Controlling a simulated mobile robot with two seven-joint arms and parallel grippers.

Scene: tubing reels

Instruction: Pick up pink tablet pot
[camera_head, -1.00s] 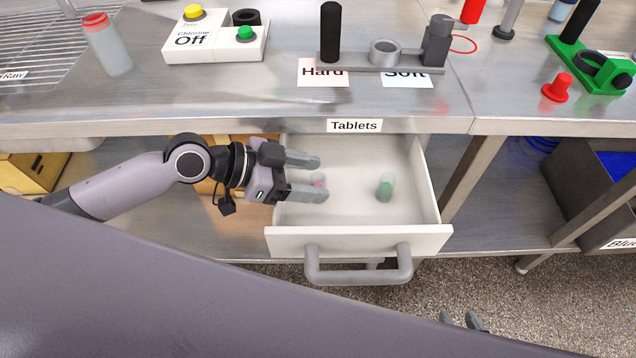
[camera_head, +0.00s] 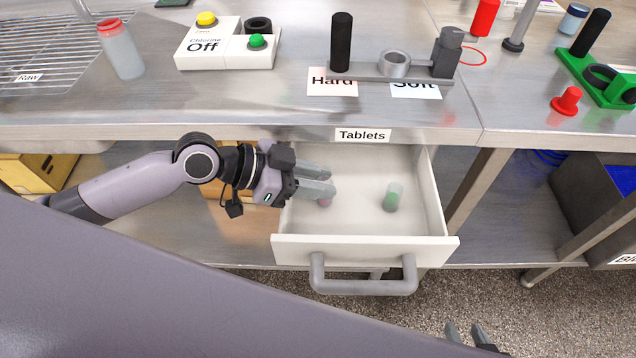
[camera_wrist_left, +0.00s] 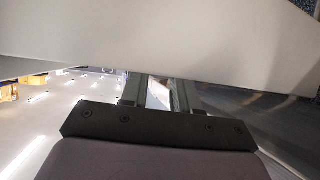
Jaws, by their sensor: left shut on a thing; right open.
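The pink tablet pot (camera_head: 325,202) is a small clear pot with pink at its bottom, in the left part of the open drawer (camera_head: 365,250) labelled "Tablets". My left gripper (camera_head: 326,182) reaches into the drawer from the left and is shut on the pot, its fingers covering most of it. In the left wrist view the left gripper's fingers (camera_wrist_left: 160,95) show, but I cannot make out the pot clearly. A similar pot with green contents (camera_head: 392,198) stands to the right in the drawer. My right gripper (camera_head: 470,336) is open and empty at the bottom edge, over the floor.
The steel worktop (camera_head: 300,108) overhangs the back of the drawer. On it stand a control box (camera_head: 222,45), a holder with a black post (camera_head: 341,42) and a red-capped bottle (camera_head: 121,50). A dark bin (camera_head: 600,195) is at the right below.

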